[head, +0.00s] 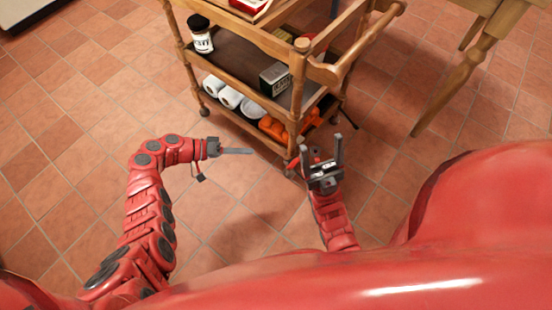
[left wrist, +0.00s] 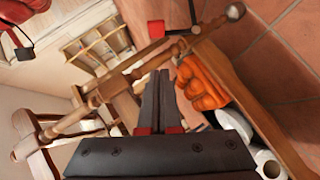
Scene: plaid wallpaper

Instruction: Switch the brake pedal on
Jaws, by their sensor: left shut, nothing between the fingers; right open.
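The wooden trolley (head: 235,66) stands ahead of me in the head view. My right gripper (head: 320,146) is open and empty, right of that caster.
The trolley's lower shelf holds white rolls (head: 230,97) and orange gloves (head: 272,127). A dark box (head: 275,78) and a jar (head: 201,40) are on the middle shelf. A wooden table leg (head: 447,85) stands at right. The tiled floor at left is clear.

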